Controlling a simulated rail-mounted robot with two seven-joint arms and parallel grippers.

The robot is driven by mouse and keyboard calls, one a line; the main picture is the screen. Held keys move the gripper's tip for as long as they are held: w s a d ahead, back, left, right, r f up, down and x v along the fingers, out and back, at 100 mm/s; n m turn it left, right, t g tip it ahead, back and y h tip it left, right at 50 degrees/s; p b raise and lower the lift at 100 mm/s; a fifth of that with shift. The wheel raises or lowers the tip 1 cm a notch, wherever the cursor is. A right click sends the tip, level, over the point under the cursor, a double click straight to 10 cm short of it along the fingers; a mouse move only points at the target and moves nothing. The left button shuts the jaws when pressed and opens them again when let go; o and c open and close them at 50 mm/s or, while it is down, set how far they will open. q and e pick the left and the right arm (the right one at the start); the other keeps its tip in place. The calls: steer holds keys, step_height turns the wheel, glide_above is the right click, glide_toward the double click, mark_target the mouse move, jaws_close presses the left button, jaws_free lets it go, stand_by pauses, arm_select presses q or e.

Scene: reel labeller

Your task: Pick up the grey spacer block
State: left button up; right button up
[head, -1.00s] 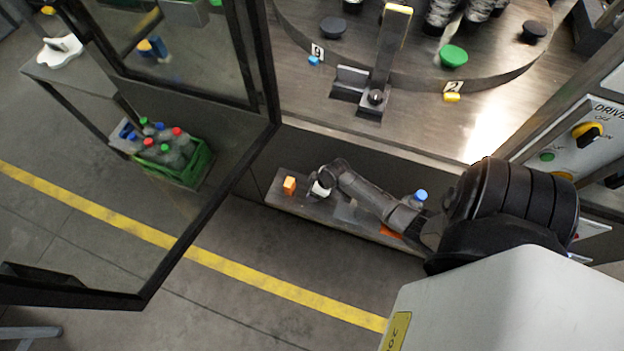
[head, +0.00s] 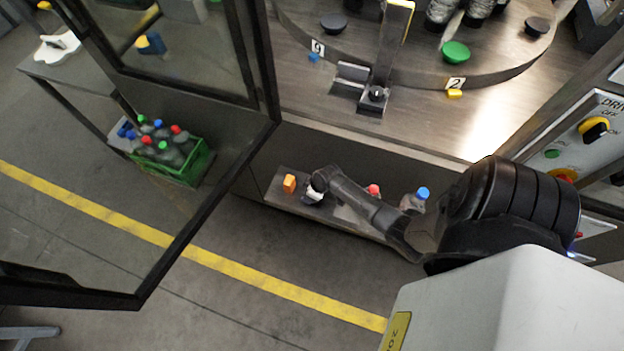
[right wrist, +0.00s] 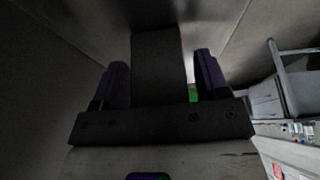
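My right gripper (head: 316,190) is low over the shelf under the machine in the head view. In the right wrist view its two fingers (right wrist: 161,82) stand apart on either side of a dark grey block, which I take for the grey spacer block (right wrist: 158,62). A narrow gap shows between the block and the right-hand finger; at the left-hand finger I cannot tell if they touch. In the head view I cannot make out the block; the gripper and arm cover that spot. My left gripper is not in view.
An orange block (head: 289,183) sits left of the gripper on the shelf (head: 275,201). A bottle with a blue cap (head: 422,193) and a red cap (head: 374,190) are on the right. A framed glass door (head: 215,205) stands open. A green crate (head: 199,164) holds several bottles.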

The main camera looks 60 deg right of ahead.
steer(key=c, duration=0.8)
step_height(320, 180, up, 8)
steer(key=shift+r+p, duration=0.25)
steer(key=shift+p, duration=0.95)
steer(key=shift+r, duration=0.8)
